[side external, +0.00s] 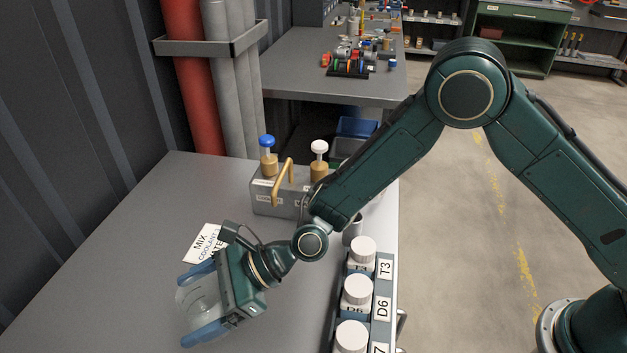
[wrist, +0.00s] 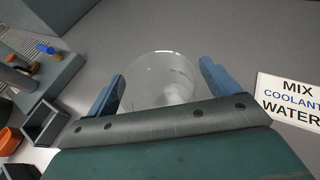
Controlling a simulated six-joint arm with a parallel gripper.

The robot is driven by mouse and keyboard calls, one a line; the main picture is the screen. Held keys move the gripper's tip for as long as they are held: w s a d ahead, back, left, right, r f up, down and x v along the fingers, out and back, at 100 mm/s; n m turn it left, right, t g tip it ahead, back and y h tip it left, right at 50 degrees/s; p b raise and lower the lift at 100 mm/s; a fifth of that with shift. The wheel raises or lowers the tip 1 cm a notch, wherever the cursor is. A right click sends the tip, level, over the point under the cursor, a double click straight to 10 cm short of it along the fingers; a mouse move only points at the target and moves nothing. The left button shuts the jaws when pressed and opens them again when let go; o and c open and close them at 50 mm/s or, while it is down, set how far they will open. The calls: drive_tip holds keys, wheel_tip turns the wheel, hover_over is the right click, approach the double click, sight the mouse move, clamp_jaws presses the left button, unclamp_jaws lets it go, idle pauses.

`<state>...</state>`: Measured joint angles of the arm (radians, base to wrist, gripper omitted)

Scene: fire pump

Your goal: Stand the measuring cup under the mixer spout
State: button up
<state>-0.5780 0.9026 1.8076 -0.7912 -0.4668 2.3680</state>
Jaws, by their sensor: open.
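The clear measuring cup (side external: 203,303) stands on the grey bench at the front left. It also shows in the wrist view (wrist: 160,78), between my two blue fingers. My gripper (side external: 192,308) is open around the cup, low over the bench, with one finger on each side; the wrist view shows a gap to each finger (wrist: 161,84). The mixer (side external: 277,196) is a grey box with a blue-topped and a white-topped plunger, farther back on the bench. A bent tan bar, perhaps the spout (side external: 284,176), rises at its front. My forearm hides the mixer's right part.
A white MIX COOLANT WATER card (side external: 205,243) lies beside my gripper. A rack (side external: 383,300) of white-capped bottles lines the bench's right edge. A grey cylinder (side external: 352,231) stands behind it. Bare bench lies between my gripper and the rack.

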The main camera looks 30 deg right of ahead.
idle(0.4)
drive_tip(key=c, duration=1.1)
drive_tip(key=shift+r, duration=0.1)
drive_tip(key=shift+c, duration=0.2)
wheel_tip(320, 180, up, 20)
idle(0.5)
drive_tip(key=w+d+f+m+t+h, duration=0.1)
drive_tip(key=w+d+m+t+h, duration=0.25)
drive_tip(key=d, duration=1.15)
drive_tip(key=w+d+m+t+h, duration=0.2)
drive_tip(key=w+d+m+t, duration=0.3)
drive_tip(key=d, duration=1)
drive_tip(key=s+d+f+m+h, duration=0.1)
drive_tip(key=d+f, duration=0.3)
drive_tip(key=d, duration=0.4)
drive_tip(key=s+d+f+m+t+h, duration=0.1)
drive_tip(key=d+f, duration=0.3)
drive_tip(key=d, duration=0.4)
drive_tip(key=shift+d+f+m+h, duration=0.3)
drive_tip(key=shift+m+h, duration=0.35)
drive_tip(key=shift+h, duration=0.2)
